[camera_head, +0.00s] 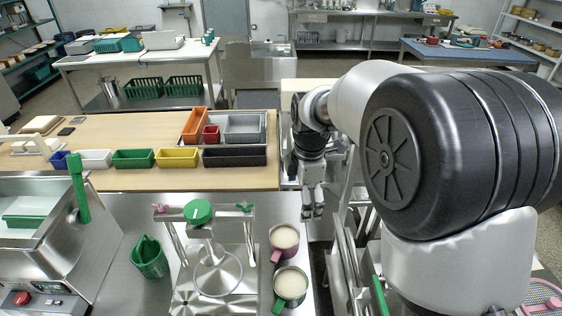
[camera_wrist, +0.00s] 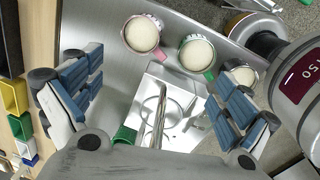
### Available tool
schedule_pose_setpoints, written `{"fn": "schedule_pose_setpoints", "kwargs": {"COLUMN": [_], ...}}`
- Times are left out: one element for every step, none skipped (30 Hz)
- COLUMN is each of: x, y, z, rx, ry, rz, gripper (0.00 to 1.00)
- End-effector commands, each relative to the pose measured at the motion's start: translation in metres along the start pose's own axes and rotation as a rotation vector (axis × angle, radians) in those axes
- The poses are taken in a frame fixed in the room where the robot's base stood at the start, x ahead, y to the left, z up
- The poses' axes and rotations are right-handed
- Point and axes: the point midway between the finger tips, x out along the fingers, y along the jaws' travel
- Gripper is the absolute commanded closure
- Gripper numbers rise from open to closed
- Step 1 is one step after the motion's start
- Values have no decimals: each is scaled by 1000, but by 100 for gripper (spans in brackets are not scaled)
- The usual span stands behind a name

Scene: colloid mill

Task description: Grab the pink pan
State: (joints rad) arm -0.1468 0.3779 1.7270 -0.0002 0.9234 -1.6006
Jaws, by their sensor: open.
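The pink pan (camera_head: 284,238) stands on the steel table right of the mill, full of a pale cream content. Its pink handle points down toward the front left. In the wrist view the pink pan (camera_wrist: 141,35) is at the top, beyond and between the fingers. My gripper (camera_head: 313,207) hangs just right of and behind the pan in the head view. Its blue-padded fingers are spread wide and empty in the wrist view (camera_wrist: 155,100). It does not touch the pan.
A green-handled pan (camera_head: 290,284) stands close in front of the pink pan. The steel mill (camera_head: 208,262) with a green knob is left of it. A green jug (camera_head: 149,257) stands farther left. A wooden table (camera_head: 100,178) with colored bins lies behind.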

Motion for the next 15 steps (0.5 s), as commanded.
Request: {"fn": "schedule_pose_setpoints", "kwargs": {"x": [22, 34, 49, 59, 70, 83, 92, 100, 109, 115, 120, 125, 129, 132, 137], "y": [12, 19, 26, 31, 36, 40, 43, 46, 49, 50, 51, 53, 53, 54, 54], "z": [-5, -8, -11, -14, -16, -18, -20, -22, -24, -26, -27, -28, -28, -29, -30], "rx": [-98, -160, -238, -294, -346, -410, -453, -492, -538, -567, -591, -618, -634, -646, -657], "ry": [3, 5, 9, 12, 15, 19, 23, 26, 29, 32, 34, 37, 38, 40, 40], "rz": [-25, -35, -48, -56, -64, -75, -81, -86, -92, -96, -100, -102, -105, -107, -107], "gripper": [0, 0, 0, 0, 0, 0, 0, 0, 0, 0, 0, 0, 0, 0, 0]}}
